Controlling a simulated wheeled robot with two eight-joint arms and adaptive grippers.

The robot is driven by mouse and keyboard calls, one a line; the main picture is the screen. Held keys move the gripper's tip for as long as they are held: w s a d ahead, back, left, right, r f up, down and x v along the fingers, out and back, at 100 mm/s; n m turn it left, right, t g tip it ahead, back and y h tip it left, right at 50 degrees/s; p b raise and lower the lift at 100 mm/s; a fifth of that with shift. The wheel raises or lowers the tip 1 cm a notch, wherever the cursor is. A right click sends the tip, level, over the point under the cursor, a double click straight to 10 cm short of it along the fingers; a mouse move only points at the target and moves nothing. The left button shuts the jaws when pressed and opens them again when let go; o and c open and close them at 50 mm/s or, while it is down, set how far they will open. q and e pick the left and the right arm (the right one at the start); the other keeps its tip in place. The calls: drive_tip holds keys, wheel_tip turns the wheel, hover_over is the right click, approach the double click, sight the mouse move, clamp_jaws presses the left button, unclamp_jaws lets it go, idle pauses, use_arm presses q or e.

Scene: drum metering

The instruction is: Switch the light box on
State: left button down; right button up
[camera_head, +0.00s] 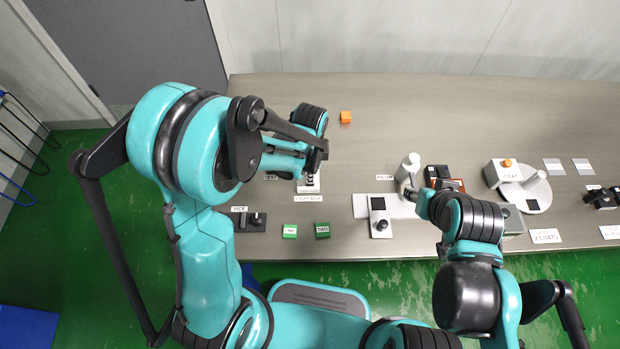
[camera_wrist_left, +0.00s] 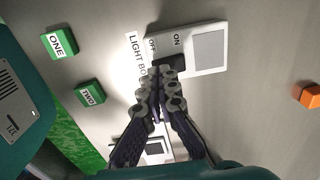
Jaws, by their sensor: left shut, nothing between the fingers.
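The light box (camera_wrist_left: 207,50) is a white slab with a plain grey panel, ON and OFF marks and a black switch (camera_wrist_left: 169,64) between them. Its label (camera_wrist_left: 135,55) lies beside it. My left gripper (camera_wrist_left: 168,76) is shut and empty, its fingertips at the switch's near edge; I cannot tell whether they touch. They hide part of the switch. In the head view the light box (camera_head: 309,186) is largely hidden under my left gripper (camera_head: 310,174). My right gripper (camera_head: 410,194) is near a white post, its fingers too small to read.
Green blocks ONE (camera_head: 290,231) and TWO (camera_head: 322,230) lie near the front edge. An orange cube (camera_head: 346,117) sits behind the light box. A white device with a dark screen (camera_head: 380,216) and a white post (camera_head: 408,166) stand to the right. The table's back is mostly clear.

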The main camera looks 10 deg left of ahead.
use_arm(q)
drive_tip(key=shift+f+b, duration=0.65)
drive_tip(key=shift+f, duration=0.15)
drive_tip(key=shift+r, duration=0.15)
drive_tip(key=shift+r+p, duration=2.55)
drive_tip(key=shift+r, duration=0.9)
